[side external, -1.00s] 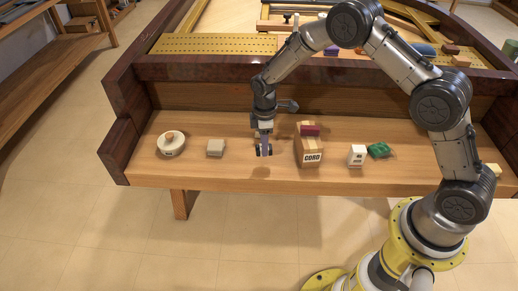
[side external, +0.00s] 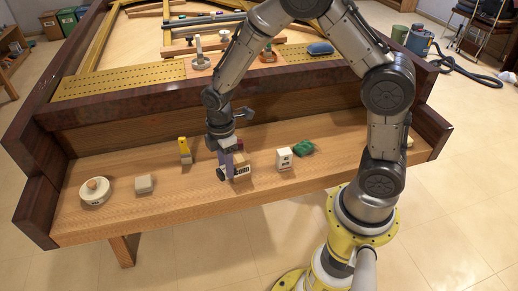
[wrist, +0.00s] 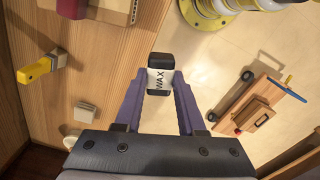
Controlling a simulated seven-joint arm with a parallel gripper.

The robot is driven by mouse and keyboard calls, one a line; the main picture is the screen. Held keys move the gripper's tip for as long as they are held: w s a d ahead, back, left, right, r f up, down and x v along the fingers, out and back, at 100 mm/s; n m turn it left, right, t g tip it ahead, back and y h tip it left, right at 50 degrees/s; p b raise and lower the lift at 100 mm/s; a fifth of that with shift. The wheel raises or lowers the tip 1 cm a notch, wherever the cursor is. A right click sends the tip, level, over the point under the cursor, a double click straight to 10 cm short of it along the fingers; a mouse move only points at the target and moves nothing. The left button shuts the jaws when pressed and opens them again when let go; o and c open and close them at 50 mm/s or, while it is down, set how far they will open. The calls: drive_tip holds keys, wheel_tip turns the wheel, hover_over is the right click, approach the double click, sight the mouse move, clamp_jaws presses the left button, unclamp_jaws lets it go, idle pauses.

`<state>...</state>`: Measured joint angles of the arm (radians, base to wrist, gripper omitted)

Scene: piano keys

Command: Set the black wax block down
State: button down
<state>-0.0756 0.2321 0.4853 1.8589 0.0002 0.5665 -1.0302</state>
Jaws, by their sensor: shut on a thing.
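The black wax block (side external: 221,175) is held between the fingertips of my gripper (side external: 225,164), in front of and to the left of the CORD box (side external: 243,172) in the side view. In the wrist view the wax block (wrist: 159,60) has a white WAX label and sits between the two purple-grey fingers of my gripper (wrist: 160,88). Behind it in that view is pale floor beyond the shelf's front edge. I cannot tell its exact height, or whether it touches the box. My arm partly hides the box and the dark red block (side external: 238,144) by it.
Bare shelf lies between the beige block and my gripper. A cart (wrist: 255,107) stands on the floor.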

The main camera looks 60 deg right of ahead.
drive_tip(key=s+d+m, duration=0.1)
drive_tip(key=s+d, duration=0.2)
drive_tip(key=d, duration=0.4)
drive_tip(key=s+d+m, duration=0.1)
drive_tip(key=s+d, duration=0.3)
drive_tip(key=d, duration=0.3)
drive_tip(key=s+d+m, duration=0.1)
drive_tip(key=s+d, duration=0.2)
drive_tip(key=d, duration=0.4)
drive_tip(key=shift+s+d+r+m, duration=0.2)
drive_tip(key=shift+s+r+m, duration=0.1)
drive_tip(key=shift+s, duration=0.05)
drive_tip(key=w+d+f, duration=0.2)
drive_tip(key=w+f, duration=0.1)
drive_tip(key=w+d+f, duration=0.3)
drive_tip(key=w, duration=0.1)
drive_tip(key=w+d+f, duration=0.3)
drive_tip(key=shift+w+f, duration=0.15)
drive_tip(key=shift+w, duration=0.2)
drive_tip(key=shift+w+d+f, duration=0.15)
drive_tip(key=shift+w+f, duration=0.1)
drive_tip(key=shift+f, duration=1.6)
drive_tip(key=shift+f, duration=0.15)
drive_tip(key=c, duration=0.5)
unclamp_jaws()
